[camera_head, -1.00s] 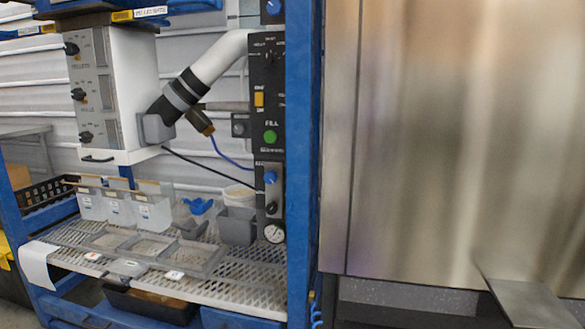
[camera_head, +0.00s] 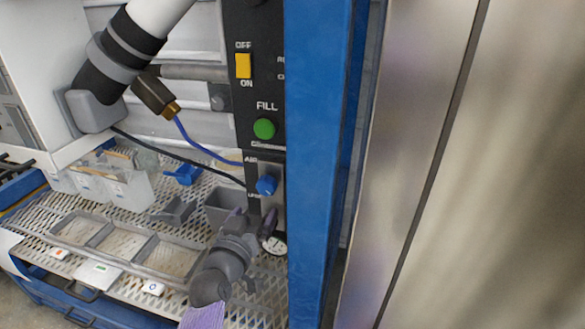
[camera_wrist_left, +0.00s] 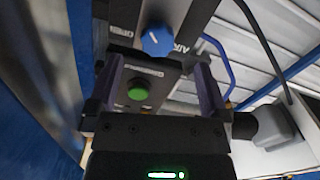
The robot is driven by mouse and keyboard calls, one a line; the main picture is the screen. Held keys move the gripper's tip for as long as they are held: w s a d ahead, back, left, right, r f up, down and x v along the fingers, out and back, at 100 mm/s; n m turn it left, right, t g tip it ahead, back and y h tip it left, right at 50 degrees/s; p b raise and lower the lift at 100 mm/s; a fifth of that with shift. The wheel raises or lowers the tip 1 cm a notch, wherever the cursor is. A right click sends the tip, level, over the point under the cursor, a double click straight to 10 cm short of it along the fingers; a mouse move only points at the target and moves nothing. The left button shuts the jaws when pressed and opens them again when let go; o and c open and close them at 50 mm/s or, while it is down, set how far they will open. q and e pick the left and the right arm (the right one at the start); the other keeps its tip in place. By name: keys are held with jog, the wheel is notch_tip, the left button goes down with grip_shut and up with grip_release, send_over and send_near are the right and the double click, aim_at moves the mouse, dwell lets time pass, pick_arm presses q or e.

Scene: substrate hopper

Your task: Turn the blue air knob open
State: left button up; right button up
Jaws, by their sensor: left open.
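The blue air knob (camera_head: 267,185) sits on the small grey plate at the lower part of the black control panel, under the word AIR. In the left wrist view the knob (camera_wrist_left: 156,40) shows at the top middle, beyond and between the fingertips, with a white mark on its face. My left gripper (camera_head: 254,218) is open just below the knob and apart from it; the wrist view shows its two fingers (camera_wrist_left: 155,80) spread with nothing between them. My right gripper is not in view.
The green FILL button (camera_head: 264,129) and yellow switch (camera_head: 243,66) are above the knob. A blue post (camera_head: 315,150) stands close on the right. A gauge (camera_head: 275,243) is below. A grey bin (camera_head: 222,203) and a divided tray (camera_head: 110,243) stand on the mesh shelf.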

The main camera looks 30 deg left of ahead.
aim_at(266, 191)
pick_arm(q)
jog(key=b+x, duration=0.2)
jog(key=x, duration=0.2)
jog(key=b+x, duration=0.2)
jog(key=x, duration=0.2)
jog(key=shift+w+a+r, duration=0.15)
jog(key=shift+w+r, duration=0.05)
jog(key=shift+w, duration=0.45)
jog(key=shift+w+a+r, duration=0.15)
jog(key=shift+w+r, duration=0.05)
jog(key=shift+w, duration=0.05)
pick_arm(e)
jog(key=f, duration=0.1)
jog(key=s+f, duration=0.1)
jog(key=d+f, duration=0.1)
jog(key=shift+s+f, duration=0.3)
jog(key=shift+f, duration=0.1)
pick_arm(q)
jog(key=c, duration=1.3)
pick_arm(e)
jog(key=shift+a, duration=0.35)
